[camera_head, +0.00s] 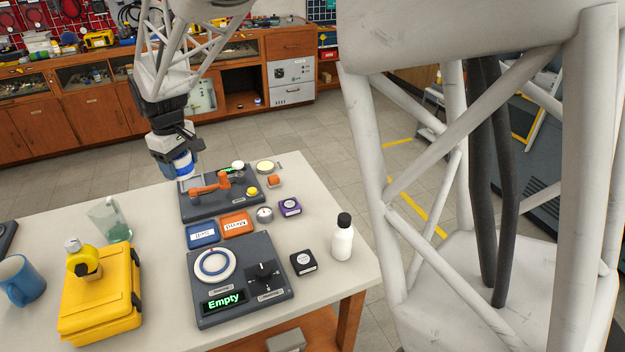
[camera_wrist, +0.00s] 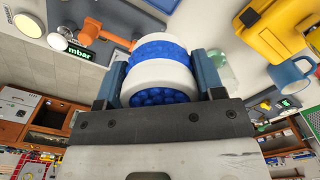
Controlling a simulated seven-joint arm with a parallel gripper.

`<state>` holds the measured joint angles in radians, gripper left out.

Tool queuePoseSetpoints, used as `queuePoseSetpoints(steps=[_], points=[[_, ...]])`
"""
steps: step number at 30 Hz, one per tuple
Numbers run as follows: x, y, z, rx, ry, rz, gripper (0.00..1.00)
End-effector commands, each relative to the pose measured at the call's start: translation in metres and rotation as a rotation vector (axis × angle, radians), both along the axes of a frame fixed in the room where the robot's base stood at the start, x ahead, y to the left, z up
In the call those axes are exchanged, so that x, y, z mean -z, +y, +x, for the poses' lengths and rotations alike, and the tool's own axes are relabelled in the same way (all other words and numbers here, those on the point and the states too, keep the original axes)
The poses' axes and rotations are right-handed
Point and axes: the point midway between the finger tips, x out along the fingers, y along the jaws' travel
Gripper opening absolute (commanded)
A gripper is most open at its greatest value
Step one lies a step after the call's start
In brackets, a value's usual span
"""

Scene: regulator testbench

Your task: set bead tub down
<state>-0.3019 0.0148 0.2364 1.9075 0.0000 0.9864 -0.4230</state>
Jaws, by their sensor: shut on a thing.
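The bead tub (camera_head: 184,166) is a small round tub with white bands and blue beads. My gripper (camera_head: 177,160) is shut on it near the table's far edge, by the left end of the rear dark panel (camera_head: 196,209). In the wrist view the tub (camera_wrist: 165,70) sits between the two blue-grey fingers of my gripper (camera_wrist: 162,84), with beads showing at its near end. The head view does not clearly show whether the tub touches anything below; its underside is partly hidden.
The rear panel bears an orange pipe (camera_head: 208,184). Blue (camera_head: 202,233) and orange (camera_head: 236,224) trays lie in front. A front panel (camera_head: 278,290) reads "Empty". A white bottle (camera_head: 342,242), yellow case (camera_head: 100,300), glass (camera_head: 110,222) and blue mug (camera_head: 20,282) stand around.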

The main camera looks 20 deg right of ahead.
Motion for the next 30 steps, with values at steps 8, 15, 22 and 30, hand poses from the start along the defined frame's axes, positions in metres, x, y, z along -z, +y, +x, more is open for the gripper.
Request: queuePoseSetpoints(steps=[8, 15, 22, 30], points=[[-0.004, -0.067, -0.049, 0.150, -0.008, 0.003, 0.36], [0.003, -0.117, -0.097, 0.281, -0.006, 0.002, 0.36], [0.012, -0.158, -0.146, 0.406, -0.005, 0.001, 0.36], [0.026, -0.197, -0.206, 0.551, -0.005, 0.001, 0.36]])
